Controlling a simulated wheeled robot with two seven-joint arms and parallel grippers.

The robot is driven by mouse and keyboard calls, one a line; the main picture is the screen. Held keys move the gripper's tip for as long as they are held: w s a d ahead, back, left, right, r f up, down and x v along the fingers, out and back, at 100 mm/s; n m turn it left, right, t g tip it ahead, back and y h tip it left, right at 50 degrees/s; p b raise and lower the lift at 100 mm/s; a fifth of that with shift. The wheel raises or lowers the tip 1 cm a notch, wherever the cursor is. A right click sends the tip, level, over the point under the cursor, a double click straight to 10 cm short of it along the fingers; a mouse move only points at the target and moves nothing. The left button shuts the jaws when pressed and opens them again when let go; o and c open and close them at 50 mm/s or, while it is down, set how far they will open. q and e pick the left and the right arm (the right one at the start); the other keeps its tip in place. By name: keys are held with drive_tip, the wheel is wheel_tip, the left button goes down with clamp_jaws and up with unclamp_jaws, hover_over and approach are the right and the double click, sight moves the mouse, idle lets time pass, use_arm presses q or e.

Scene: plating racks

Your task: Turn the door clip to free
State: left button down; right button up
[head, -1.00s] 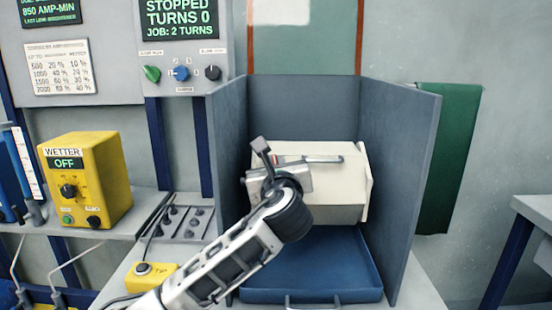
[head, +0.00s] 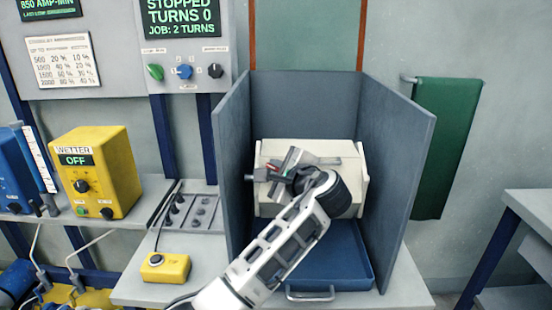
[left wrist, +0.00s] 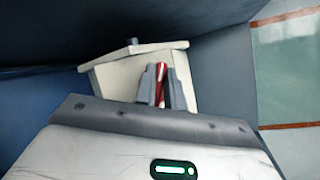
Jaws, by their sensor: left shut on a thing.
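A cream barrel-like box (head: 345,190) with a grey bar along its front sits inside a grey-blue three-sided screen. The door clip (left wrist: 160,86) is a narrow red and white piece on it; a small red bit of it also shows in the head view (head: 271,167). My left gripper (head: 277,172) is in front of the left part of the box. In the left wrist view its two grey fingers (left wrist: 160,88) stand on either side of the clip, shut on it. The gripper hides part of the box front. My right gripper is not in view.
A blue tray (head: 360,270) lies under the box. The screen's side walls (head: 398,150) stand close on both sides. A yellow button box (head: 165,267), a grey rack with dark knobs (head: 190,212) and a yellow wetter unit (head: 112,180) are at left. The panel reads STOPPED, TURNS 0.

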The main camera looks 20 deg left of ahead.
use_arm(q)
drive_tip(key=n+g+p, duration=0.1)
drive_tip(key=n+p, duration=0.1)
drive_tip(key=n, duration=0.1)
drive_tip(key=shift+g, duration=0.3)
drive_tip(key=shift+n+g+p, duration=0.4)
drive_tip(key=shift+n+p, duration=0.15)
drive_tip(key=shift+n, duration=0.45)
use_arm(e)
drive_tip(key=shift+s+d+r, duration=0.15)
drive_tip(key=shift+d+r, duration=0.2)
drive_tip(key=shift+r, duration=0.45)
use_arm(q)
drive_tip(key=shift+f+h, duration=0.1)
drive_tip(key=shift+h, duration=0.2)
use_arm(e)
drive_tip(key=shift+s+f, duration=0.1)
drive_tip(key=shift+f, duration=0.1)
use_arm(q)
drive_tip(key=c, duration=1.5)
unclamp_jaws()
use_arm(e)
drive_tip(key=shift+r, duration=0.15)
use_arm(q)
drive_tip(key=shift+s+d, duration=0.1)
